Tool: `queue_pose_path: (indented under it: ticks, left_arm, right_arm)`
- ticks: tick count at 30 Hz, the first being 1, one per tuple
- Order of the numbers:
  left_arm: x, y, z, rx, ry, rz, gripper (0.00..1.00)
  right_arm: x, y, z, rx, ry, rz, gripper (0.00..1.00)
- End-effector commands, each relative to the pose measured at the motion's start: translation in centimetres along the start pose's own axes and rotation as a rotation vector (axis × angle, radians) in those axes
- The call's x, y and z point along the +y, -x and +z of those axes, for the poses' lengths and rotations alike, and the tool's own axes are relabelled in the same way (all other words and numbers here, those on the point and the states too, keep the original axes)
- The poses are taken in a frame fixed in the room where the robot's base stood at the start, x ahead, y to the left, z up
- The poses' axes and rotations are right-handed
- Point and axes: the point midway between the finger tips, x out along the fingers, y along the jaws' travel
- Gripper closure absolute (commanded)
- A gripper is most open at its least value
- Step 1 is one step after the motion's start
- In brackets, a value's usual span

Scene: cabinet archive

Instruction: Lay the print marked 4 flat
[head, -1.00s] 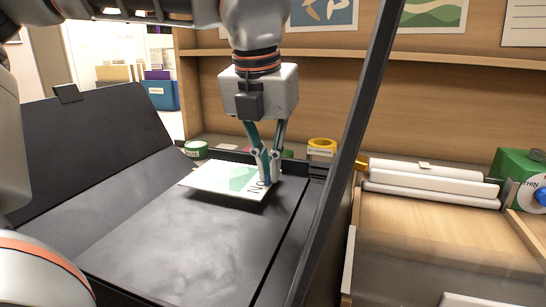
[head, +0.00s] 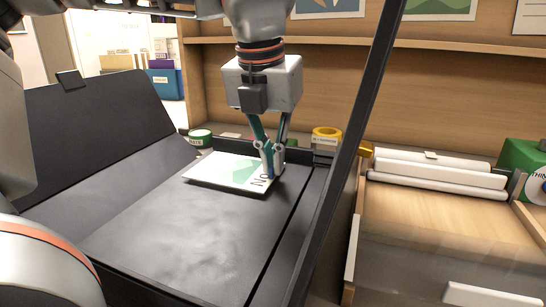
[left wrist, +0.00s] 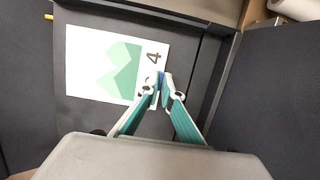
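The print marked 4 (head: 222,168) is a white sheet with green mountain shapes. It shows face up in the left wrist view (left wrist: 95,65), with the "4" near its right edge. My left gripper (head: 271,174) comes down from above, its teal fingers closed on the print's right edge. The fingertips also show in the left wrist view (left wrist: 161,82). The print lies low over the back part of the black box floor (head: 180,235), nearly level. A dark shadow shows along its front edge; I cannot tell if it fully touches the floor. My right gripper is not in view.
The box's black lid (head: 85,130) stands open on the left; a dark upright panel (head: 350,160) stands close on the right. A green tape roll (head: 200,137) and a yellow one (head: 327,138) sit behind. White rolls (head: 440,170) lie on the right. The front box floor is clear.

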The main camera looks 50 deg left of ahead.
Motion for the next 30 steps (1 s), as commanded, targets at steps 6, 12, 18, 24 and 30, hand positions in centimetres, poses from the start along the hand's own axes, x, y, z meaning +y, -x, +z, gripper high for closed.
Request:
queue_pose_path:
  ticks: [6, 12, 18, 24, 30]
  left_arm:
    - [0.0, -0.7, -0.2, 0.003, 0.001, 0.001, 1.00]
    - [0.0, -0.6, -0.2, 0.001, 0.001, 0.000, 0.76]
    - [0.0, -0.7, -0.2, 0.001, 0.000, 0.000, 0.79]
    - [0.0, -0.7, -0.2, 0.001, 0.000, 0.000, 0.79]
    - [0.0, -0.7, -0.2, 0.001, 0.000, 0.000, 0.79]
  right_arm:
    - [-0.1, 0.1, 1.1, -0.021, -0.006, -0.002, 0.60]
    - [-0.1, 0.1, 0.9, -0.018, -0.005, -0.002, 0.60]
    - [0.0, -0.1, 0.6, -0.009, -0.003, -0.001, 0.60]
    - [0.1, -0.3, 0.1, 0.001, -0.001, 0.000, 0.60]
    - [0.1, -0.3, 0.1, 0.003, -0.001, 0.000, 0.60]
